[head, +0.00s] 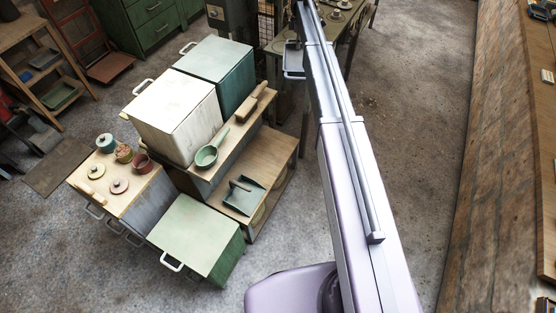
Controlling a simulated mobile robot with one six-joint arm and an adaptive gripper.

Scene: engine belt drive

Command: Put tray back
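My gripper is not in view; a long pale purple part of my own body runs from the bottom to the top edge. A grey-blue, tray-like thing (293,60) shows just left of it near the top. Its right side is hidden, and I cannot tell what holds it up. A green tray (62,96) lies on a wooden shelf rack (52,114) at the upper left. A darker blue-grey tray (45,59) lies on the rack's higher shelf. I cannot tell which tray the task names.
Toy-like kitchen units stand at the left: a white box (172,110), a teal box (215,62), a green box (196,236) and a wooden-topped unit with several pots. Concrete floor (415,110) is clear at the right, beside a long wooden surface (500,160).

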